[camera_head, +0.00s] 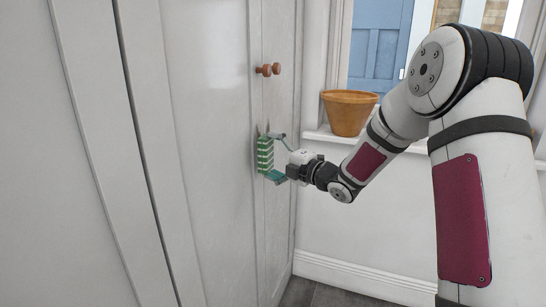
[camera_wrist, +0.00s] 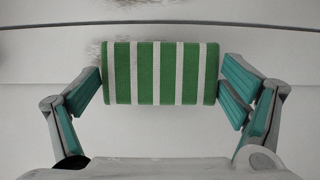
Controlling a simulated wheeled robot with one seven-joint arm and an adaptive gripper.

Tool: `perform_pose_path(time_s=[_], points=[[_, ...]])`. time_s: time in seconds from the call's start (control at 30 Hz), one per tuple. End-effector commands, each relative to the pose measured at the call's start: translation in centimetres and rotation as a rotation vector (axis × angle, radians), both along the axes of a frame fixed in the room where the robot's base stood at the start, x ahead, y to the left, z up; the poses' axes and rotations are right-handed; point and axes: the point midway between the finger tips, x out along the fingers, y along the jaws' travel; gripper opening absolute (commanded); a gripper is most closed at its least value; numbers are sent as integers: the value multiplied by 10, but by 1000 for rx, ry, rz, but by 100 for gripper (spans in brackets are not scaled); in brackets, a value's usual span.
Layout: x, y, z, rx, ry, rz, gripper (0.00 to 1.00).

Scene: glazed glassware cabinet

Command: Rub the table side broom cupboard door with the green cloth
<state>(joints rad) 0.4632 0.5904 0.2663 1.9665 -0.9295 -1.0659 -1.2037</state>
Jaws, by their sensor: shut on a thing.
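The green cloth (camera_head: 265,153), a block with green and white stripes, is held at the white cupboard door (camera_head: 217,140), below the knobs. Greyish smudges (camera_wrist: 90,48) show on the door beside the cloth's upper left.
Two round wooden knobs (camera_head: 268,69) stick out above the gripper, beside the seam between doors. A terracotta pot (camera_head: 348,112) stands on the window sill (camera_head: 320,136) to the right, close to my arm. Open floor (camera_head: 300,293) shows below.

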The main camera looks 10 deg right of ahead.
Motion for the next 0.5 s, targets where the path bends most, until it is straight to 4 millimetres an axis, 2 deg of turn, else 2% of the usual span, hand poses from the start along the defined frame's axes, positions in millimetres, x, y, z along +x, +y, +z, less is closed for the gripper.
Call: perform_pose_path(time_s=[0.5], points=[[3,4,0,-1,-1,0,69]])
